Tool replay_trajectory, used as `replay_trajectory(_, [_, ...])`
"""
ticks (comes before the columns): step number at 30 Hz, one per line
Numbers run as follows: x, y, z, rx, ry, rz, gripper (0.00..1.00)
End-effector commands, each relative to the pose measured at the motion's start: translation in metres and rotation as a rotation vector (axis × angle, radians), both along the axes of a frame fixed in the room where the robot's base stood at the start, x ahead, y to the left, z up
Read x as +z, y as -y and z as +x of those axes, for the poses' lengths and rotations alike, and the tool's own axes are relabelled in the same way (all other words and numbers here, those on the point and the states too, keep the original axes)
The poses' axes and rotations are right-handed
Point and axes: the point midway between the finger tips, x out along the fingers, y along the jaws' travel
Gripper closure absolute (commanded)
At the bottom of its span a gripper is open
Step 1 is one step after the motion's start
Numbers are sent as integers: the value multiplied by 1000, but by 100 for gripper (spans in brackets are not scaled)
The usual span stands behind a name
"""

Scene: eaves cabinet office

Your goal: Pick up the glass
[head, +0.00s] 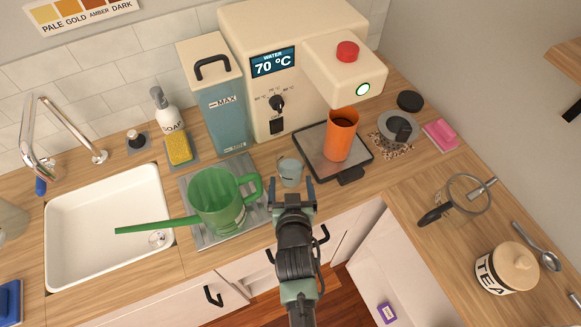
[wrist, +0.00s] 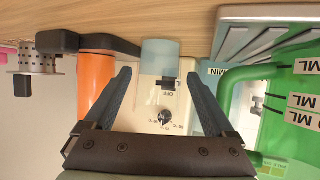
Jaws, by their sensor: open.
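The glass (head: 290,172), a small clear bluish tumbler, stands upright on the wooden counter, between the green jug and the black drip tray. My gripper (head: 292,183) is open just in front of it, with its fingertips near its front side. In the wrist view, which is upside down, the glass (wrist: 160,54) shows beyond and between the two spread fingers (wrist: 159,76). Nothing is held. I cannot tell whether a finger touches the glass.
A green measuring jug (head: 215,200) with a long spout stands close left on a ribbed metal drainer (head: 200,236). An orange cup (head: 340,136) stands on the drip tray (head: 311,150) to the right. The cream machine (head: 262,100) rises behind. A white sink (head: 85,245) is left.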

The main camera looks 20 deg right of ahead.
Motion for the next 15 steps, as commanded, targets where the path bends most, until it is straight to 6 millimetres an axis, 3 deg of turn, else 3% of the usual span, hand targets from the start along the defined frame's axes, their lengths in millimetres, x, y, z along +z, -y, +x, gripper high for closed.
replay_trajectory(15, [-16,16,42,0,-1,0,11])
